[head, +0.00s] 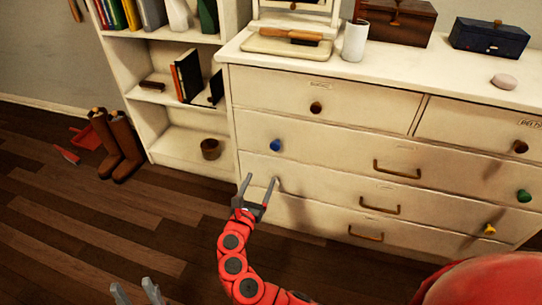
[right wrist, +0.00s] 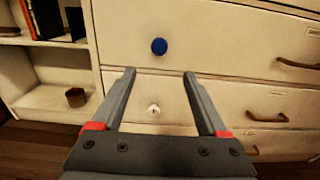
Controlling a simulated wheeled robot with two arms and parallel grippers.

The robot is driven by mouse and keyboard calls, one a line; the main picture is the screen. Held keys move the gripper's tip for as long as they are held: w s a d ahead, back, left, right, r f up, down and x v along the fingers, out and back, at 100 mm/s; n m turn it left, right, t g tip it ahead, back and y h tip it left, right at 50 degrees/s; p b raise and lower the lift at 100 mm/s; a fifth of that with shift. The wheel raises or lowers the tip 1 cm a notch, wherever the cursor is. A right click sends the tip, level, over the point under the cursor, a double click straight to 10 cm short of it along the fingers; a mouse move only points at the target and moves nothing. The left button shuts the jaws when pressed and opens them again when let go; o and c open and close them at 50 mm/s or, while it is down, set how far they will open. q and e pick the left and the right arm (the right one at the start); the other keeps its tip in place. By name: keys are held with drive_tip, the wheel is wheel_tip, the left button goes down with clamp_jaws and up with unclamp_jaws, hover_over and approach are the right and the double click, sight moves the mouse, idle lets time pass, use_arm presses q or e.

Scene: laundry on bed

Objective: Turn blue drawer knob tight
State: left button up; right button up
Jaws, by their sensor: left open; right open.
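The blue drawer knob (head: 275,145) is on the left end of the dresser's second drawer from the top. It also shows in the right wrist view (right wrist: 159,46), just beyond the fingertips and centred between them. My right gripper (head: 260,178) is open and empty, below the blue knob and apart from it. Its two fingers (right wrist: 159,73) point at the drawer front in the right wrist view. My left gripper (head: 131,284) is open and empty at the bottom left edge of the head view, far from the knob.
A white knob (right wrist: 153,111) sits below the blue one, between my right fingers in the right wrist view. The dresser also has brown handles (head: 397,168), a green knob (head: 524,196) and a yellow knob (head: 490,229). A bookshelf (head: 185,140) and brown boots (head: 118,145) stand left.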

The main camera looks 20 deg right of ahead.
sight(275, 148)
drive_tip(key=b+x, duration=0.3)
drive_tip(key=x, duration=1)
drive_tip(key=shift+f+b, duration=0.15)
drive_tip(key=shift+b, duration=0.2)
drive_tip(key=shift+x, duration=0.75)
drive_tip(key=shift+c, duration=0.3)
clamp_jaws()
